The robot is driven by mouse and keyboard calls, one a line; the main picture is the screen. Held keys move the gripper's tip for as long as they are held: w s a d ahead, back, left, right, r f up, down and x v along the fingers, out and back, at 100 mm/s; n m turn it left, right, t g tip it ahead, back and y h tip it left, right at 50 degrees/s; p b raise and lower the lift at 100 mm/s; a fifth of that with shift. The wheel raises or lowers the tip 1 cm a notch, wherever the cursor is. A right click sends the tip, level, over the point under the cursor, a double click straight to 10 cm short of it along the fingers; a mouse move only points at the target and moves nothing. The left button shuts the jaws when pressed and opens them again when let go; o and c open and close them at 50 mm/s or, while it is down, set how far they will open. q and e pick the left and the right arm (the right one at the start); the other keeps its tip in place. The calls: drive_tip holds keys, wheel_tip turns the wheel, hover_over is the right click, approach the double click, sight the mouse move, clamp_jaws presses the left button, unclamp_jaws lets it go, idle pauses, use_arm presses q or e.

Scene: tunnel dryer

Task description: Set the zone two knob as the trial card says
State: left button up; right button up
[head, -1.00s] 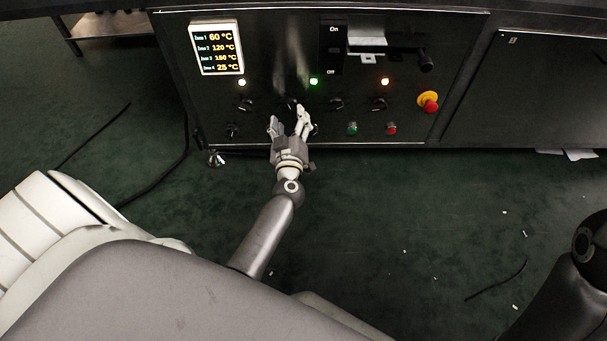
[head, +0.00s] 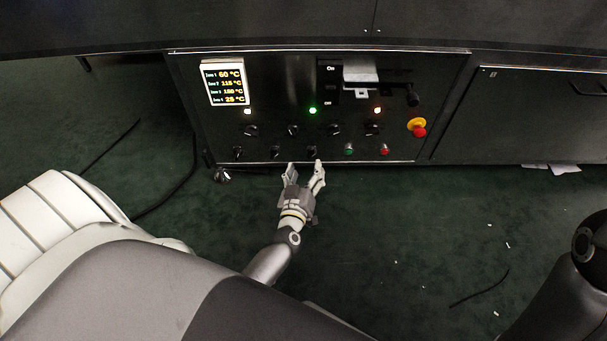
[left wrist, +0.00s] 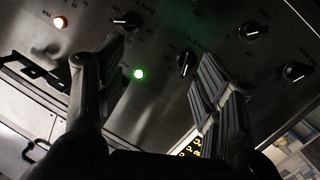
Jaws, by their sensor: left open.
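The black control panel (head: 205,125) carries an upper row of dark knobs under the lights. The second knob from the left (head: 293,130) appears to be the zone two knob, but its label is too small to read. The display (head: 226,82) shows about 115 °C on its second line. My left gripper (head: 304,164) is open and empty, fingers apart, its tips by the panel's lower edge, below that knob in the picture. I cannot make out a trial card.
A red emergency button (head: 418,130) with a yellow collar sits at the panel's right. Green (head: 349,148) and red (head: 384,148) buttons are in the lower row. The dark green floor in front is mostly clear.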

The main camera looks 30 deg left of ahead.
use_arm(q)
drive_tip(key=s+d+f+m+g+h+p, duration=0.1)
drive_tip(key=s+d+m+g+h+p, duration=0.2)
drive_tip(key=s+p, duration=0.4)
drive_tip(key=s+d+f+m+g+h+p, duration=0.1)
drive_tip(key=s+d+m+g+h+p, duration=0.2)
drive_tip(key=p, duration=0.9)
drive_tip(key=shift+s+d+f+m, duration=0.4)
drive_tip(key=shift+s+d, duration=0.6)
drive_tip(key=shift+s, duration=1.3)
